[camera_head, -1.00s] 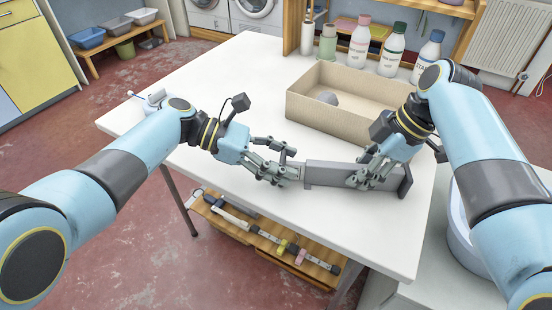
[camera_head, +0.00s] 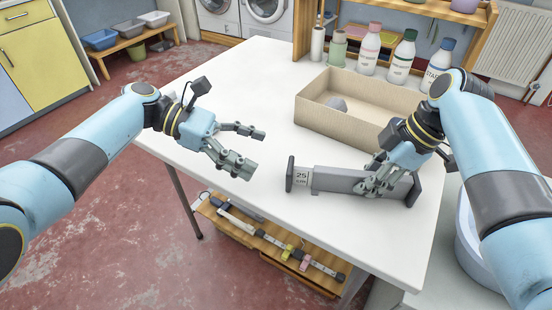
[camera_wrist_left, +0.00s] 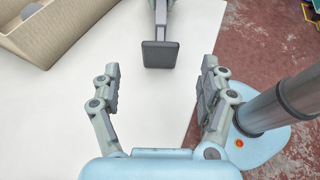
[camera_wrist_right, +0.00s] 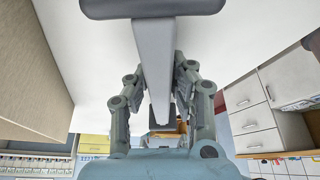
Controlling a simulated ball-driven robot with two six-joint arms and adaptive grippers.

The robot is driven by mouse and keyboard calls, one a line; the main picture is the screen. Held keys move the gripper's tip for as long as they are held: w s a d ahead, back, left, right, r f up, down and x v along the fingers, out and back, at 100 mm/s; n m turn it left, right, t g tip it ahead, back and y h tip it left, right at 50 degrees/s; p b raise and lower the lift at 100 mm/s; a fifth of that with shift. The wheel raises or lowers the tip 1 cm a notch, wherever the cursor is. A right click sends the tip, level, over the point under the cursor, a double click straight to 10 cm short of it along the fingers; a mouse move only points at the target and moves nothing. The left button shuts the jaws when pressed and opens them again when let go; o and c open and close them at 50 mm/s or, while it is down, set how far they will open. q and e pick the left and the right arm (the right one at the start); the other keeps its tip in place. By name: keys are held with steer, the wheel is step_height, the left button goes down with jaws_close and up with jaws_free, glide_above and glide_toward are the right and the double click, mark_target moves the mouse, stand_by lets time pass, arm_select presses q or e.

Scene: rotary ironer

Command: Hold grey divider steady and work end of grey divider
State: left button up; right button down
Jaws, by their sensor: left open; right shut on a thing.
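The grey divider (camera_head: 335,181) is a long bar with a flat dark plate at each end, above the white table near its front right. A label reading 25 shows near its left end. My right gripper (camera_head: 372,187) is shut on the divider toward its right end; in the right wrist view the bar (camera_wrist_right: 154,60) runs between the fingers. My left gripper (camera_head: 248,152) is open and empty, left of the divider's left end and apart from it. In the left wrist view the end plate (camera_wrist_left: 160,55) faces my open fingers (camera_wrist_left: 158,95).
Several bottles (camera_head: 403,58) line the table's back edge. The table's left part (camera_head: 240,90) is clear. A wooden shelf (camera_head: 270,243) with tools is below.

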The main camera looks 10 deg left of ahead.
mark_target(290, 174)
arm_select(q)
steer(key=shift+v, duration=1.7)
steer(key=shift+s, duration=0.1)
steer(key=c, duration=0.4)
steer(key=a+r+y, duration=0.1)
steer(key=y, duration=0.1)
steer(key=a+r+y, duration=0.1)
steer(key=a+y, duration=0.1)
steer(key=shift+a+r+g, duration=0.1)
steer(key=shift+a+g, duration=0.2)
steer(key=shift+a, duration=0.05)
steer(key=c, duration=0.9)
steer(key=shift+y, duration=0.3)
steer(key=shift+c, duration=1)
steer(key=x, duration=1)
steer(key=shift+w+r, duration=0.1)
steer(key=shift+w, duration=0.1)
jaws_close()
steer(key=shift+w+d+r, duration=0.1)
steer(key=shift+d, duration=1.75)
steer(key=shift+d, duration=0.1)
